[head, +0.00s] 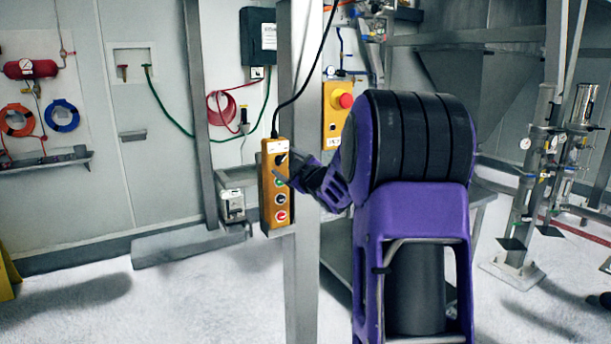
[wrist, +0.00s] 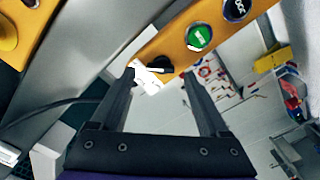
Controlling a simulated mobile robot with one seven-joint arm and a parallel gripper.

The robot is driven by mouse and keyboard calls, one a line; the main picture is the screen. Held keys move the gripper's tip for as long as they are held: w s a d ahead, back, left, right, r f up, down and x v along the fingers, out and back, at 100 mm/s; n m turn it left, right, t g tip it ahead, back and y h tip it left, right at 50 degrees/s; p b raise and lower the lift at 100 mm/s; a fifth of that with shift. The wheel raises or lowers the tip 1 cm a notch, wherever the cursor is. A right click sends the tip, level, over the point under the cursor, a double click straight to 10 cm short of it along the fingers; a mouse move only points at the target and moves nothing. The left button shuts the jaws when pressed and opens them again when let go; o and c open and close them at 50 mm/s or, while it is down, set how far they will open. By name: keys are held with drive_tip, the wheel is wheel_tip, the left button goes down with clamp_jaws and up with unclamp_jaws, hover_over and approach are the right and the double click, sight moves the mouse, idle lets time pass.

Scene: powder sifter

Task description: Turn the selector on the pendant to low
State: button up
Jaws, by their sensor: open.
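The yellow pendant (head: 266,205) hangs on a black cable in front of a grey post in the head view. It also crosses the top of the wrist view (wrist: 178,42).
A yellow box with a red emergency button (head: 345,101) is right of the post (head: 303,260), behind my arm. A grey shelf (head: 237,180) is behind the pendant. Red and green hoses hang on the wall. The floor at left is mostly clear.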

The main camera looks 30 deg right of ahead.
drive_tip(key=s, duration=1.5)
drive_tip(key=shift+s+d+b, duration=0.2)
drive_tip(key=shift+s+b, duration=0.1)
drive_tip(key=shift+b, duration=0.1)
